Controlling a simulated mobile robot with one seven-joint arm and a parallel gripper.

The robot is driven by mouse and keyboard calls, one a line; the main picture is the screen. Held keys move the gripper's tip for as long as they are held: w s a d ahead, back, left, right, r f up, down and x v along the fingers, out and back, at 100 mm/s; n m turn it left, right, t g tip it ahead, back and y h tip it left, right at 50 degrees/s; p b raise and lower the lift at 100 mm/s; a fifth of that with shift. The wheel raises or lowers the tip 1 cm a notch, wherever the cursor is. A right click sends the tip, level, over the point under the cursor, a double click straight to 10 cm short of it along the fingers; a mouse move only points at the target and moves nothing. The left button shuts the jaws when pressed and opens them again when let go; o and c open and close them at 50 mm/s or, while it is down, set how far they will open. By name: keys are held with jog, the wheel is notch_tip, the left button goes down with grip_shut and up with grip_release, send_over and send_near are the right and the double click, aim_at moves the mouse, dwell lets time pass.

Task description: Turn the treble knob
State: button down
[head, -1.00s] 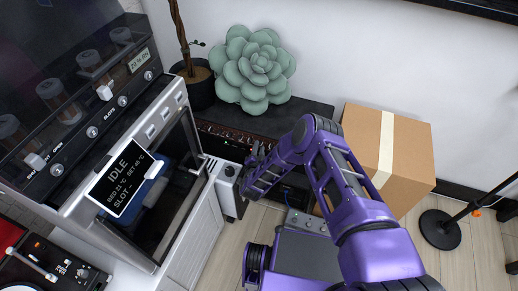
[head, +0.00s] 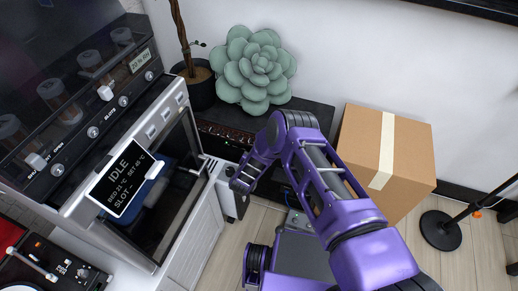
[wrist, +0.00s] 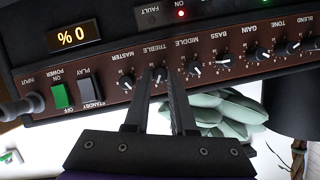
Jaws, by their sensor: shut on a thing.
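The amplifier (head: 310,110) stands against the wall in the head view; my arm covers part of its front. In the wrist view its brown control panel (wrist: 108,62) appears upside down, with a row of labelled knobs. The treble knob (wrist: 160,74) sits between the master knob (wrist: 127,82) and the middle knob (wrist: 193,72). My gripper (wrist: 161,70) is shut on the treble knob, one finger on each side. The fingers hide part of the knob, so its pointer is hard to read. An amber display (wrist: 73,35) on the amplifier reads 0 %.
A green succulent (head: 253,68) stands on the amplifier. A cardboard box (head: 385,150) is to the right. A machine with a tilted screen (head: 125,185) stands at left. A green power switch (wrist: 61,96) and a grey standby switch (wrist: 87,85) share the panel.

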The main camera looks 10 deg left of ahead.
jog(key=c, duration=0.8)
grip_release()
jog(key=shift+o, duration=0.2)
jog(key=shift+s, duration=0.1)
jog(key=d+p+v, duration=0.1)
jog(key=p+v, duration=0.2)
jog(key=v, duration=1.4)
jog(key=shift+a+r, duration=0.15)
jog(key=shift+a, duration=0.35)
